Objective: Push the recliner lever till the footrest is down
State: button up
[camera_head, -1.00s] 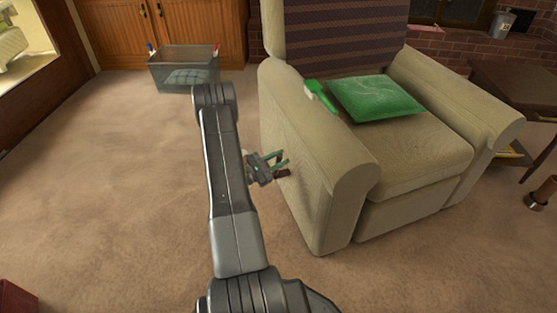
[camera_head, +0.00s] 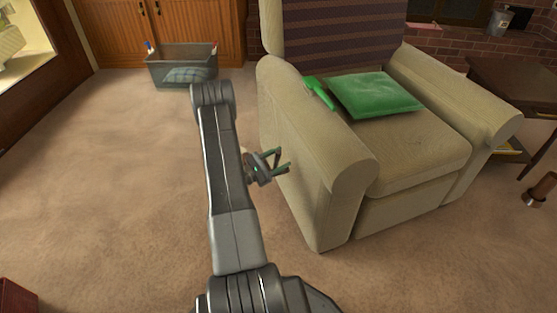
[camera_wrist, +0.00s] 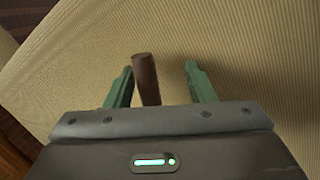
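The beige recliner (camera_head: 318,170) stands right of my arm, its side panel facing my gripper. Its footrest panel (camera_head: 410,205) hangs upright below the seat front, apparently flush with it. My gripper (camera_head: 277,161) is beside the side panel, fingers pointing at it. In the wrist view, the brown lever (camera_wrist: 147,78) sticks out from the beige fabric between the two green fingers of my gripper (camera_wrist: 160,80). The fingers are apart. The lever is nearer the left finger, and I cannot tell whether they touch.
A grey basket (camera_head: 182,70) stands by the wooden cabinet. A dark side table (camera_head: 515,85) is at right.

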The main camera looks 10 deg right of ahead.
dwell(0.5)
jog(key=shift+s+a, duration=0.1)
jog(key=shift+a, duration=0.25)
jog(key=p+v, duration=0.3)
jog(key=v, duration=1)
jog(key=b+x, duration=0.3)
jog(key=x, duration=1.1)
jog(key=shift+a, duration=0.1)
